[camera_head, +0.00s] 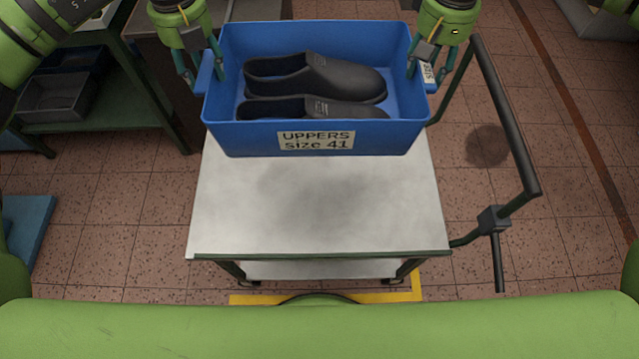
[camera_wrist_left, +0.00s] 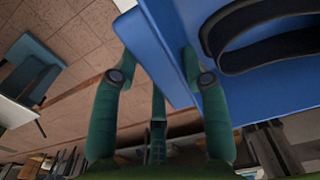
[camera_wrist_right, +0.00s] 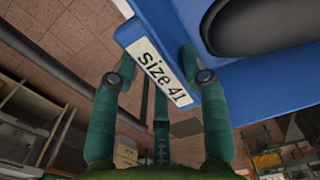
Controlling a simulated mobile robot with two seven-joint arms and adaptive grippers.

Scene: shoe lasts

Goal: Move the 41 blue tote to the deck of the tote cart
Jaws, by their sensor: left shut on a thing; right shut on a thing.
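The blue tote (camera_head: 225,138) carries a label reading "UPPERS size 41" and holds two dark shoe uppers (camera_head: 315,78). It is held over the far part of the tote cart's deck (camera_head: 318,205), with a soft shadow on the deck below. My left gripper (camera_head: 208,82) is shut on the tote's left end, its fingers either side of the blue rim in the left wrist view (camera_wrist_left: 160,60). My right gripper (camera_head: 425,70) is shut on the tote's right end, by a "size 41" tag that shows in the right wrist view (camera_wrist_right: 163,70).
The deck's near part is bare. The cart's dark push handle (camera_head: 515,135) stands at the right. A green-framed rack with a grey bin (camera_head: 62,98) is at the left. Yellow floor tape (camera_head: 417,285) shows by the cart's near side.

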